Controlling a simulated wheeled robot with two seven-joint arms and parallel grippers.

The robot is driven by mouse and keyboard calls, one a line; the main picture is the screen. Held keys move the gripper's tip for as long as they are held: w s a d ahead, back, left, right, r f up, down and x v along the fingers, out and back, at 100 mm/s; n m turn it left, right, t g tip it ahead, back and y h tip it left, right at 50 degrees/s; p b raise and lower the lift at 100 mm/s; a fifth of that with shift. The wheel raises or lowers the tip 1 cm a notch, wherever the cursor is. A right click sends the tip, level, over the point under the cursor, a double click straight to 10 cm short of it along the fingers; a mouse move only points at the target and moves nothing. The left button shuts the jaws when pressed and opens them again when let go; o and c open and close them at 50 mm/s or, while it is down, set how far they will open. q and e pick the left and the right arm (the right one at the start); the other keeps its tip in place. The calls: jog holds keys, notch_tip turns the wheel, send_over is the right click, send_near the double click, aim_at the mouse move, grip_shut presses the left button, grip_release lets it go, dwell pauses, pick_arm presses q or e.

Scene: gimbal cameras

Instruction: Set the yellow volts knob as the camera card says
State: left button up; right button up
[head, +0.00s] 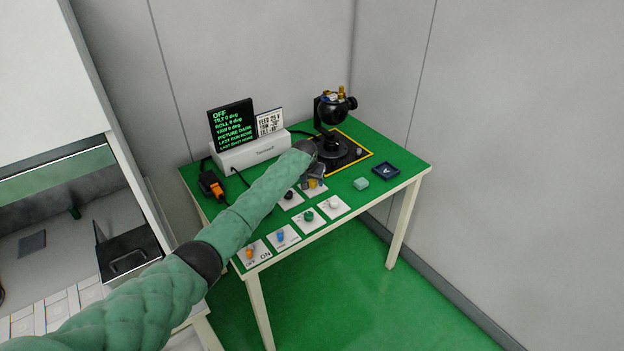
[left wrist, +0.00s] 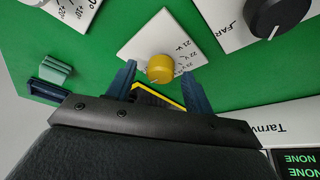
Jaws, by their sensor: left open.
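The yellow volts knob (left wrist: 160,68) sits on a white plate (left wrist: 143,45) with a printed volts scale in the left wrist view. My left gripper (left wrist: 158,82) is open, its two dark blue fingers on either side of the knob with gaps showing. In the head view my left gripper (head: 312,168) is over the table and largely hides the knob. The camera card (head: 270,122) stands beside the dark screen; it has a FEED line in volts, a YAW line and a TILT line, with digits too small to read surely. My right gripper is in neither view.
The green table (head: 400,165) also holds a black gimbal camera (head: 334,110) on a yellow-edged mat, a screen (head: 232,124) reading OFF, several other knobs and switches, a teal block (head: 361,183) and a dark blue tray (head: 386,171). A black knob (left wrist: 278,16) is close by.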

pick_arm(q)
jog(key=shift+w+f, duration=0.1)
jog(key=shift+f, duration=0.05)
jog(key=c, duration=1)
